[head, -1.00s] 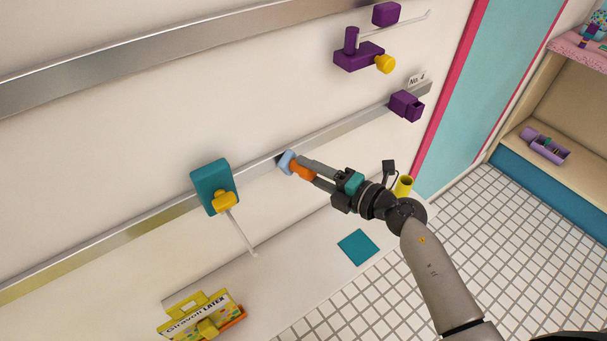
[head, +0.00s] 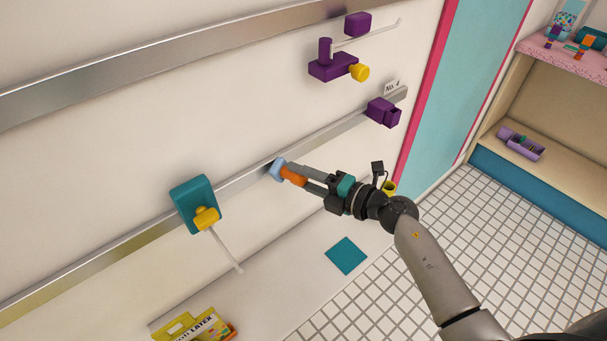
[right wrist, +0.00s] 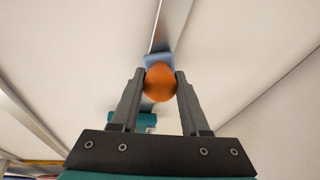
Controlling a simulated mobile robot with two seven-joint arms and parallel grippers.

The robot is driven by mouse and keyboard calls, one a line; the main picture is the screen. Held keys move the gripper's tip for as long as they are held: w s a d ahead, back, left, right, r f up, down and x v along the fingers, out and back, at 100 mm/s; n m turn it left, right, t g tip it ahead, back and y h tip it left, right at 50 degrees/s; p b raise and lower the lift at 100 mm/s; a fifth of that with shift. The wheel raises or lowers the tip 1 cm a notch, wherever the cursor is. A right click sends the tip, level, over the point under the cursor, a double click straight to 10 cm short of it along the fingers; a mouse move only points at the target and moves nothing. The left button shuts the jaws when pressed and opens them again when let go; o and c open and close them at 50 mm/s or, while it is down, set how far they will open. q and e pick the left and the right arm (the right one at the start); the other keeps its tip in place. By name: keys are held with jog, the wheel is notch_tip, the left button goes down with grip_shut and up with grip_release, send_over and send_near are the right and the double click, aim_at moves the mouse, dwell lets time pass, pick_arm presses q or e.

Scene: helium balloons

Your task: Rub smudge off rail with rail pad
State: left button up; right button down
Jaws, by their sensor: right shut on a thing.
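The rail pad (head: 290,176) has an orange grip and a light blue face (head: 277,168). My right gripper (head: 304,177) is shut on the orange grip. The blue face is at the lower metal rail (head: 240,182) and looks to be against it. In the right wrist view the orange grip (right wrist: 160,84) sits between both fingertips (right wrist: 160,88), with the blue face (right wrist: 158,60) beyond it over the rail. I see no smudge on the visible rail; the patch behind the pad is hidden. My left gripper is not in view.
A teal block with a yellow knob and white rod (head: 195,200) sits on the rail left of the pad. A purple block (head: 383,112) sits on the rail to the right. A purple holder (head: 333,66) is above. A yellow box (head: 195,326) and teal square (head: 346,256) lie below.

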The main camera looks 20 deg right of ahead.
jog(key=shift+s+a+r+p, duration=0.1)
jog(key=shift+s+a+p, duration=0.2)
jog(key=shift+a, duration=0.35)
jog(key=shift+s+a+r+p, duration=0.15)
jog(key=shift+a+p, duration=0.2)
jog(key=shift+a, duration=0.25)
jog(key=shift+s+a+f+p, duration=0.1)
jog(key=shift+s+a+p, duration=0.15)
jog(key=shift+a, duration=0.25)
jog(key=shift+s+a+f+p, duration=0.1)
jog(key=shift+s+a+p, duration=0.1)
jog(key=shift+a, duration=0.25)
jog(key=shift+w+d, duration=0.1)
jog(key=shift+w, duration=0.05)
jog(key=shift+w+d, duration=0.2)
jog(key=shift+d, duration=0.4)
jog(key=shift+w+d, duration=0.15)
jog(key=shift+d, duration=0.4)
jog(key=shift+s, duration=0.1)
jog(key=shift+s+d, duration=0.2)
jog(key=shift+s, duration=0.3)
